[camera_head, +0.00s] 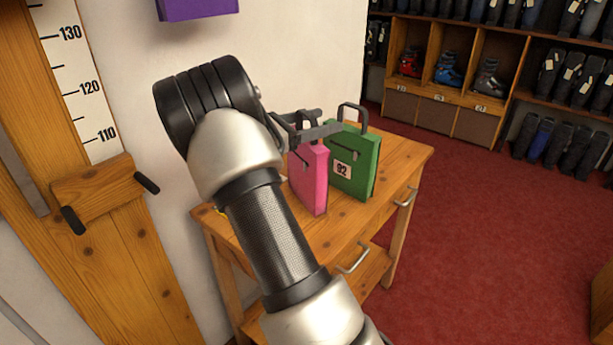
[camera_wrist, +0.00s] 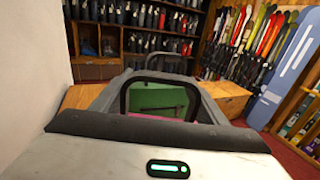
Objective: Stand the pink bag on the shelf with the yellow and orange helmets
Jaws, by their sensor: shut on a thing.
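The pink bag (camera_head: 310,182) is upright over the wooden bench (camera_head: 400,160); I cannot tell whether its base touches the top. My gripper (camera_head: 318,131) is at the top of the pink bag, shut on its handle. In the wrist view, a dark handle (camera_wrist: 126,100) arches between the jaws, with a strip of pink (camera_wrist: 160,115) showing below it. The yellow and orange helmets and their shelf are not in view.
A green bag (camera_head: 366,172) with a 92 label stands on the bench, close beside the pink bag on the right. A wooden height gauge (camera_head: 95,185) is at left. Boot racks (camera_head: 440,112) line the back. Red carpet (camera_head: 480,220) is clear at right.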

